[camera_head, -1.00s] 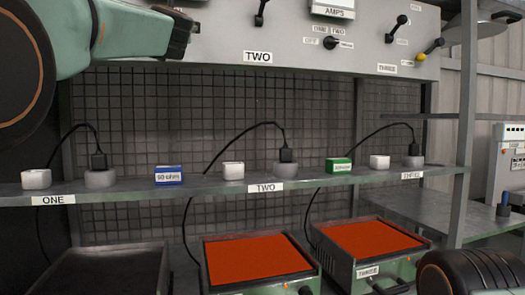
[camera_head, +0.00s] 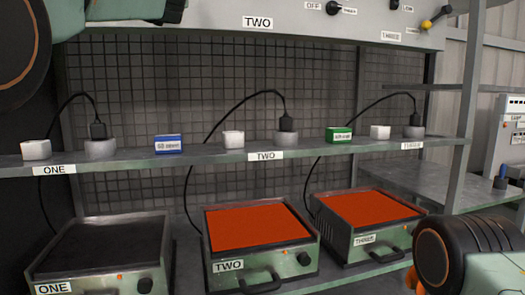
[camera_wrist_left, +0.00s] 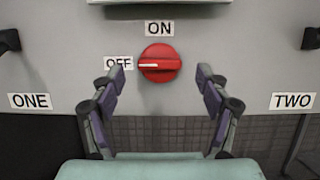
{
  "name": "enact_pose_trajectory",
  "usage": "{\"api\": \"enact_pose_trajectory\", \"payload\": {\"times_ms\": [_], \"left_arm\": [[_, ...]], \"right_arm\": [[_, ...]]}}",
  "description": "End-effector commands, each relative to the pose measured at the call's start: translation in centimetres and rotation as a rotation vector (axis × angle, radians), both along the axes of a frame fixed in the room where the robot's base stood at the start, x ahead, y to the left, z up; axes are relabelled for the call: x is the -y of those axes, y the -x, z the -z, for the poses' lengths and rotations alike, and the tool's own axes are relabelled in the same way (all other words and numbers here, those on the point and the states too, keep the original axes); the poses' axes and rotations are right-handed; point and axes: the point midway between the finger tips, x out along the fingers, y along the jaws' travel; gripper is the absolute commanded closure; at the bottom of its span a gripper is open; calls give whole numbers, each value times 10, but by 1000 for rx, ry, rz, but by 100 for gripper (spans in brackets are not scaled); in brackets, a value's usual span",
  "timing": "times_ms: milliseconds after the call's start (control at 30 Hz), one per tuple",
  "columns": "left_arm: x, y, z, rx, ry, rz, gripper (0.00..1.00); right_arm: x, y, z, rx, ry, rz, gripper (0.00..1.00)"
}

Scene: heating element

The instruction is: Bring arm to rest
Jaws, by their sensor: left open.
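My left arm enters at the top left of the head view, and its gripper is out of the frame there. In the left wrist view my left gripper (camera_wrist_left: 160,105) is open and empty, its two fingers spread apart. A red rotary knob (camera_wrist_left: 159,63) on the grey panel (camera_wrist_left: 230,60) shows above and between the fingertips. Its white mark points to OFF. Part of my right arm shows at the lower right of the head view; its gripper is not visible.
Heaters ONE (camera_head: 100,255), TWO (camera_head: 262,240) and THREE (camera_head: 365,220) stand below the shelf (camera_head: 215,160). ONE's plate is dark; the other two glow orange. A blue block (camera_head: 168,144), a green block (camera_head: 339,134) and several white blocks sit on the shelf.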

Motion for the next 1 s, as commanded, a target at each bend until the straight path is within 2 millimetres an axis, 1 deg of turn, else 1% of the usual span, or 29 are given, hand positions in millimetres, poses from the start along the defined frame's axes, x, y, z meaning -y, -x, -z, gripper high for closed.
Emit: {"api": "enact_pose_trajectory", "payload": {"times_ms": [467, 1000], "left_arm": [[11, 37, -1, 1, -3, 2, 25], [27, 92, -1, 2, -4, 2, 25]], "right_arm": [[0, 0, 0, 0, 0, 0, 64], [0, 0, 0, 0, 0, 0, 64]]}}
